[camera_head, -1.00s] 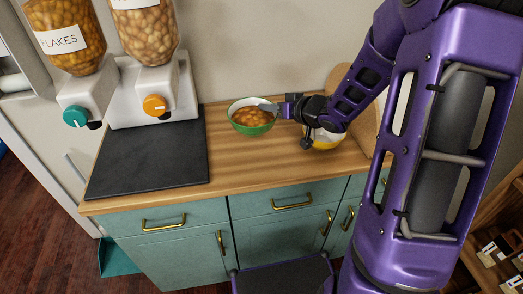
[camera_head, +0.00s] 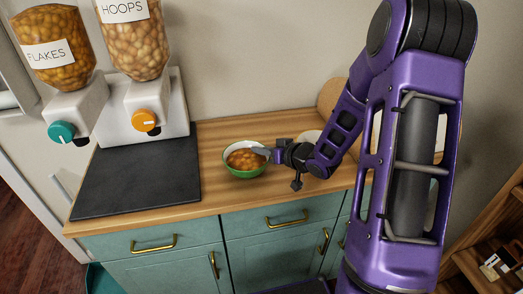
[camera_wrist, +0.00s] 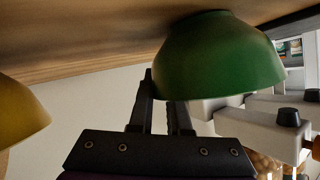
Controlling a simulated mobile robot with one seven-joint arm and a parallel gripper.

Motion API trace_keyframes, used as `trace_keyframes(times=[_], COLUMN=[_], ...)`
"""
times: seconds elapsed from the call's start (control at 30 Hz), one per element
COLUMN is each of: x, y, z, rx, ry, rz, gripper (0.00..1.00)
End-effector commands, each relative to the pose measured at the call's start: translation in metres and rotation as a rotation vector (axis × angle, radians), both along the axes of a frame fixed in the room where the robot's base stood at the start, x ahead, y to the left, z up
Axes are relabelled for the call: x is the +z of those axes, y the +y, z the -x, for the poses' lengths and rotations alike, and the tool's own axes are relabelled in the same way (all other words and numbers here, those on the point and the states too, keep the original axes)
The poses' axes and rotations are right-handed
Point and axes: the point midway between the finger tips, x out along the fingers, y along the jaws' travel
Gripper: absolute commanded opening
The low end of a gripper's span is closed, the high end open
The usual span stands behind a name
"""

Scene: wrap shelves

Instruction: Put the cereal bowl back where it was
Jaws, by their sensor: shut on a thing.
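The green cereal bowl (camera_head: 243,172), white inside and full of orange-brown cereal, is upright over the wooden counter, right of the dark mat and near the front edge. My gripper (camera_head: 264,151) reaches it from the right and is shut on its right rim. In the wrist view, which is upside down, the green bowl (camera_wrist: 220,65) fills the upper middle, with the gripper fingers (camera_wrist: 162,95) at its rim. Its base is at or very close to the counter; I cannot tell whether it touches.
A dark mat (camera_head: 140,172) lies at left before the dispensers (camera_head: 155,105) with orange and teal knobs. A yellow bowl (camera_wrist: 20,115) stands at right, partly behind my arm in the head view. Bare counter (camera_head: 215,190) lies between mat and green bowl.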

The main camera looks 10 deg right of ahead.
Motion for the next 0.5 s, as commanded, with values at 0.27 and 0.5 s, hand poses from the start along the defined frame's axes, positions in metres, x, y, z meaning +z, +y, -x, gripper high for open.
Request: trace_keyframes(times=[0.27, 0.5], x=[-0.0028, -0.0025], y=[0.0000, -0.0001], z=[0.0000, 0.0000], rx=[0.000, 0.000], ry=[0.000, 0.000], rz=[0.000, 0.000], gripper=[0.46, 0.46])
